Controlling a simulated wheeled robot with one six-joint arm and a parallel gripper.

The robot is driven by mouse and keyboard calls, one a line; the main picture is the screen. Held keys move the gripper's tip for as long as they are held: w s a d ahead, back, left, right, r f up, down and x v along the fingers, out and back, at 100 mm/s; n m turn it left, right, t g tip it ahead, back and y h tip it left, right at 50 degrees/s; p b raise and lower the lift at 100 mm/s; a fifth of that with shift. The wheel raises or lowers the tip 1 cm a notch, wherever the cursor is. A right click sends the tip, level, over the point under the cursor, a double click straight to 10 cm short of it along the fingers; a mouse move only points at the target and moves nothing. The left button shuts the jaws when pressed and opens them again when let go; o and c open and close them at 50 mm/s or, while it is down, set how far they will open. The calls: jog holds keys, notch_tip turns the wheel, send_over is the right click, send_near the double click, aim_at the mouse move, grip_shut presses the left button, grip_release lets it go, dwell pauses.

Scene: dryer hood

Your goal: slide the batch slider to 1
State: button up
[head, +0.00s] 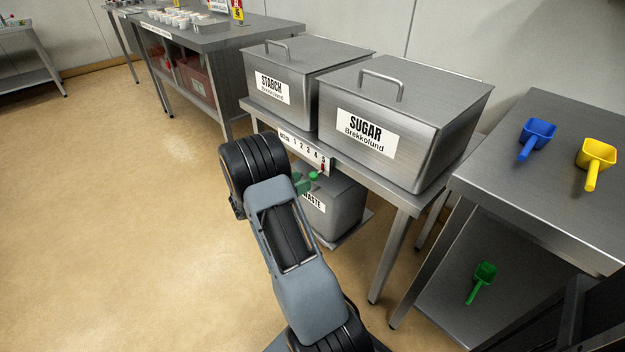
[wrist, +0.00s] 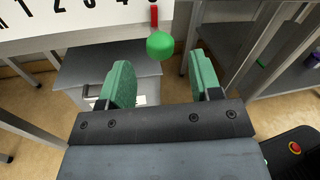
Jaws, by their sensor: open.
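The batch slider has a white number scale (head: 300,149) marked 1 to 5 on the front edge of the bin table. Its red pointer (wrist: 154,15) and round green knob (wrist: 160,45) are at the right end, by the 5. The knob also shows in the head view (head: 314,176). My gripper (wrist: 162,80) is open and empty, its green fingers apart. In the wrist view the knob lies between the lines of the two fingers, just beyond their tips, with no visible contact. In the head view my gripper (head: 303,184) is partly hidden by my arm.
The starch bin (head: 295,60) and sugar bin (head: 440,110) stand above the scale. A waste bin (head: 345,205) sits below it, behind my gripper. A steel table (head: 560,190) with scoops is at right. The floor at left is clear.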

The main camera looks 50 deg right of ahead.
aim_at(313, 176)
jog(key=shift+b+x, duration=0.45)
jog(key=shift+x, duration=2.15)
jog(key=shift+c, duration=0.4)
grip_shut()
